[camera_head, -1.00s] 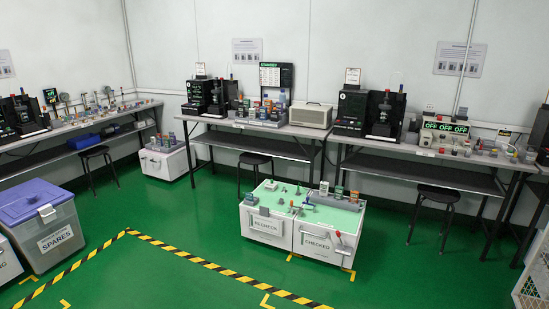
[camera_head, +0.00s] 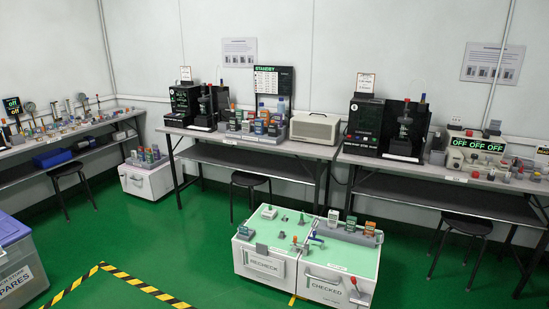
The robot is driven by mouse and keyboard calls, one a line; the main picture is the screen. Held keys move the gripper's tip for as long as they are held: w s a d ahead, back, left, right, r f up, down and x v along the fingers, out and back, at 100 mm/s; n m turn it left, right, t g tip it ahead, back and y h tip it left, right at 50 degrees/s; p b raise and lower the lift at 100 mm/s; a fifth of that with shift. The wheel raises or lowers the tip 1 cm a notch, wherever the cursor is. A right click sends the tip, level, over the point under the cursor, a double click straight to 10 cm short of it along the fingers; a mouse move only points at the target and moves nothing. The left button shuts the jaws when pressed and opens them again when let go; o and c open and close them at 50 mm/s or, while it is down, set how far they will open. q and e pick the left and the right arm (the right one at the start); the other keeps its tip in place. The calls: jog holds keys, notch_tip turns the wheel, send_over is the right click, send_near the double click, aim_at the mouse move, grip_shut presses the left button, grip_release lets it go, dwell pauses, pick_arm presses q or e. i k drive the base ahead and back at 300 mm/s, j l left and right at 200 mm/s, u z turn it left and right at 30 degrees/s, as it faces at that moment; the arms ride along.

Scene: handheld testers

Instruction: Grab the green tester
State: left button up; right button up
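Several small handheld testers stand in a grey holder on the right-hand, CHECKED cabinet (camera_head: 335,262). One of them looks green (camera_head: 351,223), and one beside it looks orange (camera_head: 369,228). More small testers (camera_head: 255,124) in grey, orange and green stand in a rack on the middle bench. Others (camera_head: 148,155) stand on a low white cabinet at the left. They are too small to tell each colour surely. Neither of my grippers is in view.
The RECHECK cabinet (camera_head: 264,262) adjoins the CHECKED one. Benches (camera_head: 255,141) line the wall, with black stools (camera_head: 252,180) under them. A grey SPARES bin (camera_head: 18,275) stands at left. The green floor (camera_head: 170,250) before the cabinets is clear, with striped tape.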

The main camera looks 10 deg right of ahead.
aim_at(351, 221)
jog(key=i, duration=1.2)
jog(key=i+z, duration=0.2)
jog(key=i, duration=0.25)
jog(key=i+j+z, duration=0.25)
jog(key=i, duration=0.2)
jog(key=i+j+z, duration=0.2)
jog(key=i, duration=0.2)
jog(key=i+j+z, duration=0.2)
jog(key=i, duration=0.25)
